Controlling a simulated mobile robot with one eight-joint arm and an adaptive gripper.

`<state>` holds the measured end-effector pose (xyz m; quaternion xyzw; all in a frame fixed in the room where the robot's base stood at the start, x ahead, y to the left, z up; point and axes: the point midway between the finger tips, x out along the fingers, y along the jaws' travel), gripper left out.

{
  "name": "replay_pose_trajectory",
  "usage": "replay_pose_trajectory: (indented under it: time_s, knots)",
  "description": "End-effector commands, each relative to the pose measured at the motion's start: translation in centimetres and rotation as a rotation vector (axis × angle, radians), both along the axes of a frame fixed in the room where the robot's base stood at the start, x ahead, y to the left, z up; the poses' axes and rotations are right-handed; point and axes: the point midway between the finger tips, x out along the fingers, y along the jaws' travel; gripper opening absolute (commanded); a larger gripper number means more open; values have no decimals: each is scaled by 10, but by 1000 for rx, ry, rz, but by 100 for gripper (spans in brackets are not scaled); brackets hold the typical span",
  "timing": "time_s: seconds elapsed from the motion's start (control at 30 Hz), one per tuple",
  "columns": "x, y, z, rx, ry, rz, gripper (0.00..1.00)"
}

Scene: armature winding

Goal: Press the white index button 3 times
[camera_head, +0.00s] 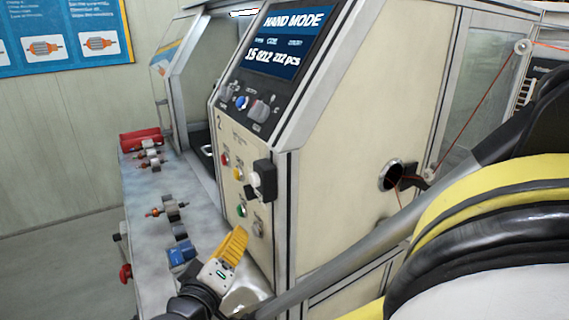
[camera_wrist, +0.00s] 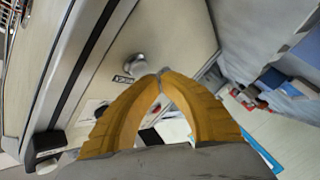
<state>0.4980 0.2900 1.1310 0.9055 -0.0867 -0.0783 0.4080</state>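In the wrist view I cannot tell the white button apart for sure; the yellow fingers cover part of the panel. My gripper (camera_head: 239,234) has yellow fingers and is below the button row, in front of the panel. In the wrist view its fingertips (camera_wrist: 160,74) meet with nothing between them, close to a silver knob (camera_wrist: 134,65). I cannot tell whether they touch the panel.
A red button (camera_head: 225,160) sits above the yellow one. A black box (camera_head: 264,180) juts out beside the white button and also shows in the wrist view (camera_wrist: 42,146). A bench (camera_head: 150,228) with several small parts and a blue block (camera_head: 181,253) lies left of my gripper.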

Motion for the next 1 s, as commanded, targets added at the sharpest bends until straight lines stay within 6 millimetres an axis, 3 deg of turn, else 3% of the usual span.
replay_pose_trajectory:
  time_s: [1.0]
  knots:
    - [4, -8, 0, 0, 0, 0, 0]
